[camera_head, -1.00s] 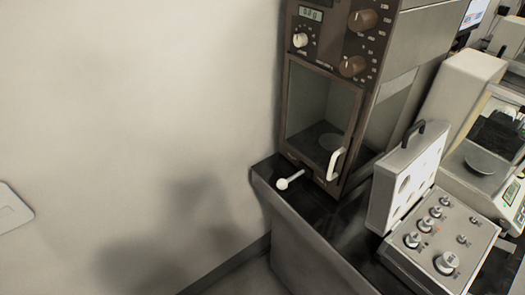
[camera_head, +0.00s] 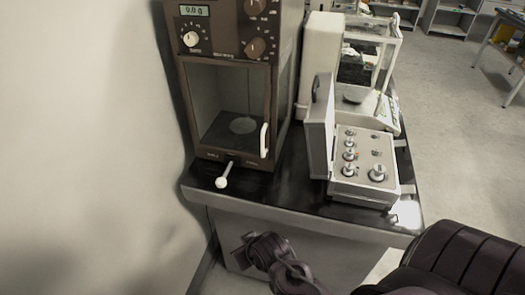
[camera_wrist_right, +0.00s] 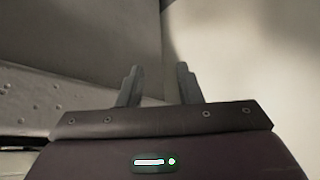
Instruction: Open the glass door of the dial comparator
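The dial comparator (camera_head: 205,160) is a tall cabinet with a brown front, at the left end of the black-topped table in the head view. Its display and knobs are above a framed glass door (camera_head: 222,100). The door looks shut. A white upright handle (camera_head: 264,140) is on the door's right edge. A round pan shows behind the glass. A white-knobbed lever (camera_head: 222,182) sticks out below the door. My right gripper (camera_wrist_right: 158,70) shows in the right wrist view, its two fingers apart with nothing between them. My left gripper is not in view.
An open grey weight case (camera_head: 350,189) with several metal weights stands right of the comparator. A glass-sided balance (camera_head: 320,50) is behind it. The black tabletop (camera_head: 290,185) is bare in front of the comparator. A plain wall is at the left. My dark arm links fill the lower right.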

